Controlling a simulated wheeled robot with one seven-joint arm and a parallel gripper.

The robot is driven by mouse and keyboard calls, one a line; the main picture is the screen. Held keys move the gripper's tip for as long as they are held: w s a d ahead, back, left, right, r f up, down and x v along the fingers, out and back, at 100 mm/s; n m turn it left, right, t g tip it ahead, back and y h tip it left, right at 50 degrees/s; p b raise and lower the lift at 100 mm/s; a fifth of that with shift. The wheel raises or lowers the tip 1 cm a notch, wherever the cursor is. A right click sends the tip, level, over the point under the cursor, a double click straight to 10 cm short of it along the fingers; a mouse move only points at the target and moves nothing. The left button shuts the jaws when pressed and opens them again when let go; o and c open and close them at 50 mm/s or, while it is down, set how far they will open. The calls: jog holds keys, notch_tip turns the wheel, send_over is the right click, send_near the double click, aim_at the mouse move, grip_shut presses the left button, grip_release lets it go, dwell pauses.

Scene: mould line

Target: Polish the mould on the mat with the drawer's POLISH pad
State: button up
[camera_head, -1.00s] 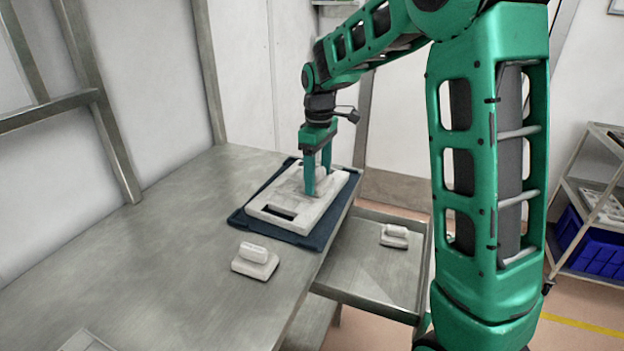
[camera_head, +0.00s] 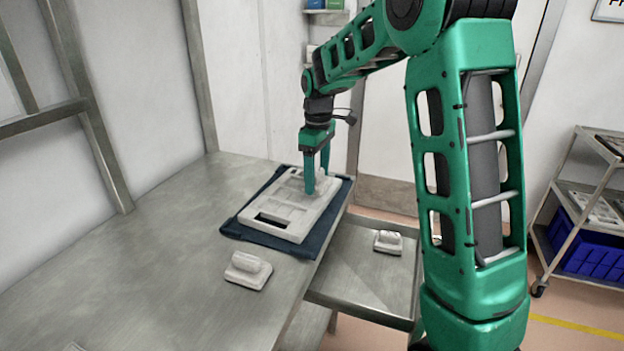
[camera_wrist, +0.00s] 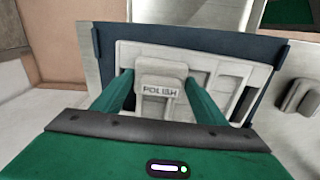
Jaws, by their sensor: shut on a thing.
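The pale mould (camera_head: 268,216) lies flat on the dark blue mat (camera_head: 240,230) at the bench edge. My gripper (camera_head: 316,188) is over the mould's right part. In the wrist view my gripper (camera_wrist: 160,100) is shut on a pale pad (camera_wrist: 158,74) with a label that reads POLISH (camera_wrist: 158,91). The pad is against the mould's face or just above it; I cannot tell which. In the head view the pad is mostly hidden by the fingers. The drawer (camera_head: 350,280) is open below the bench, with another pale pad (camera_head: 388,241) in it.
A further pale pad (camera_head: 248,268) sits on the bench (camera_head: 150,270) in front of the mat. The bench's left part is largely clear. A cart (camera_head: 565,215) with a blue crate (camera_head: 590,250) stands at the far right.

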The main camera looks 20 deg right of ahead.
aim_at(302, 206)
jog(key=shift+s+a+r, duration=0.1)
jog(key=shift+s+a, duration=0.95)
jog(key=shift+a, duration=0.25)
jog(key=shift+s+a+f, duration=0.15)
jog(key=shift+s+a, duration=0.85)
jog(key=shift+a, duration=0.15)
jog(key=shift+s+a+f, duration=0.1)
jog(key=shift+s+a, duration=0.9)
jog(key=shift+a, duration=0.1)
jog(key=shift+s+a+r, duration=0.1)
jog(key=shift+s+a, duration=0.8)
jog(key=shift+a, duration=0.2)
jog(key=shift+w+d+r, duration=0.15)
jog(key=shift+w+d, duration=0.95)
jog(key=shift+d, duration=0.15)
jog(key=shift+d, duration=0.1)
jog(key=shift+w+d+f, duration=0.1)
jog(key=shift+w+d, duration=0.9)
jog(key=shift+d, duration=0.2)
jog(key=shift+w+d+f, duration=0.1)
jog(key=shift+w+d, duration=0.9)
jog(key=shift+d, duration=0.15)
jog(key=shift+w+d, duration=0.85)
jog(key=shift+d, duration=0.15)
jog(key=shift+w+a+r, duration=0.2)
jog(key=shift+w+a, duration=0.85)
jog(key=shift+w, duration=0.1)
jog(key=shift+w+a+f, duration=0.1)
jog(key=shift+w+a, duration=0.8)
jog(key=shift+w, duration=0.2)
